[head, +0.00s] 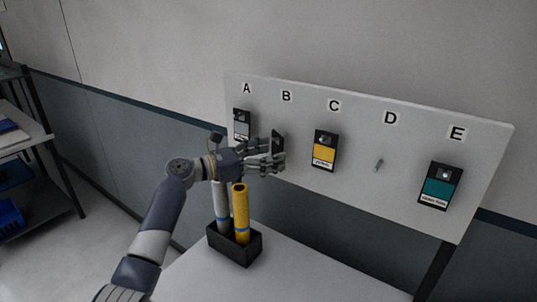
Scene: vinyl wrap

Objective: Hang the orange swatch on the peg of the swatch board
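The swatch board (352,120) stands tilted behind the table, with letters A to E. A bare peg (379,165) sticks out under D. I see no clearly orange face; a yellow swatch (323,152) hangs under C. My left gripper (279,158) is in front of the board below B, with its fingers toward the board. A dark upright piece (277,141) shows at the fingertips; I cannot tell whether it is a swatch seen edge-on or whether the fingers grip it. The gripper hides the peg place under B. My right gripper is out of view.
A grey swatch (242,125) hangs under A and a teal swatch (440,186) under E. Below my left gripper, a black box (235,246) holds a yellow roll (240,212) and a white roll (222,205). The table (310,268) is clear to the right. A shelf (30,150) stands far left.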

